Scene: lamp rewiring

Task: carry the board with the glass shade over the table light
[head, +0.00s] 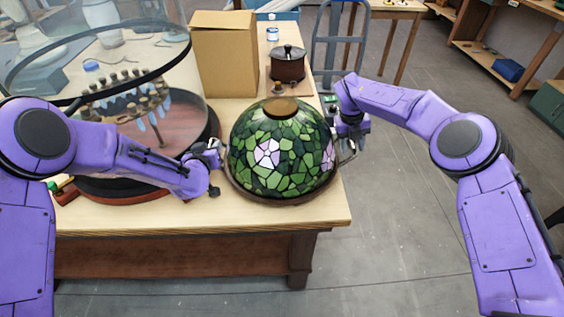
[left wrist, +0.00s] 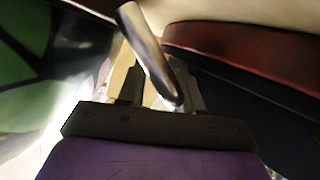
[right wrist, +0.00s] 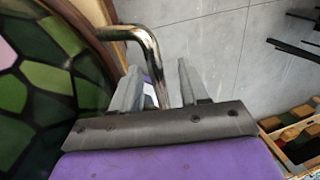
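The domed glass shade (head: 285,140), green leaded glass with pale pink patches, stands upright on a round brown board (head: 238,188) at the table's front right. Curved metal handles show at both sides. My left gripper (head: 214,152) is at the left side; its fingers are apart around the left handle (left wrist: 150,55), which lies nearer one finger. My right gripper (head: 352,140) is at the right side; its fingers are apart around the right handle (right wrist: 148,55), with a gap visible. A lamp-like cluster with several bluish bulbs (head: 140,105) shows at left; I cannot tell whether it is the table light.
A cardboard box (head: 225,55) and brown lidded pot (head: 288,66) stand behind the shade. The table's front strip (head: 200,217) is bare. Open floor (head: 400,200) lies to the right.

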